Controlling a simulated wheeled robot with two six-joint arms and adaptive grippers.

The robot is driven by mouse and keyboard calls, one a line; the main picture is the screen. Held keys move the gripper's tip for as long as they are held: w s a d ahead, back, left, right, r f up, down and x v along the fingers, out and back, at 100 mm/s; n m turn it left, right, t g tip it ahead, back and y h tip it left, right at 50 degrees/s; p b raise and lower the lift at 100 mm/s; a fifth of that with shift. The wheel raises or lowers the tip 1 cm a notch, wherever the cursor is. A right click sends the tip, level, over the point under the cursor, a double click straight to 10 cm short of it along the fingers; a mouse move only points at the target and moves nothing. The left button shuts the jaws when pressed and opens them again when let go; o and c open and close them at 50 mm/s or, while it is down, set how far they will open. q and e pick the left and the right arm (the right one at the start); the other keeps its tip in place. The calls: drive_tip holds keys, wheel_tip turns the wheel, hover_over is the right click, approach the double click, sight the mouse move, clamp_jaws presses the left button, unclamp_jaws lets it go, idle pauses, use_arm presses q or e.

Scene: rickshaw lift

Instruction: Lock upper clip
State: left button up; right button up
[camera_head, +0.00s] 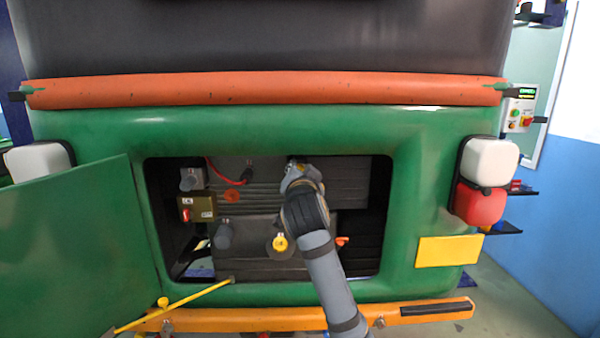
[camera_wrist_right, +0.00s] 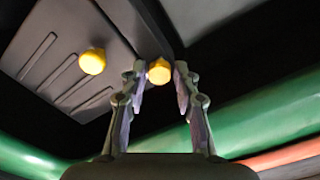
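The open rear compartment of a green rickshaw (camera_head: 420,150) holds grey ribbed boxes. My right arm reaches into it, and its gripper (camera_head: 299,170) is near the top of the upper grey box (camera_head: 345,180). In the right wrist view, a yellow knob (camera_wrist_right: 159,71), perhaps the upper clip, shows between the two fingertips. The fingers are spread on either side of it with narrow gaps; contact is not visible. A second yellow knob (camera_wrist_right: 92,62) is on the ribbed surface to the left. The gripper hides most of the upper clip area in the head view. My left gripper is out of view.
A lower yellow knob (camera_head: 281,241) sits on the lower box beside my arm. A red cable (camera_head: 225,174) and a switch box (camera_head: 197,208) are at the left inside. The open green door (camera_head: 70,240) and yellow rod (camera_head: 180,303) flank the left; the compartment rim surrounds my arm.

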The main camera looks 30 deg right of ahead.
drive_tip(key=shift+o, duration=1.1)
drive_tip(key=v, duration=0.7)
drive_tip(key=shift+s, duration=0.2)
drive_tip(key=shift+a, duration=0.1)
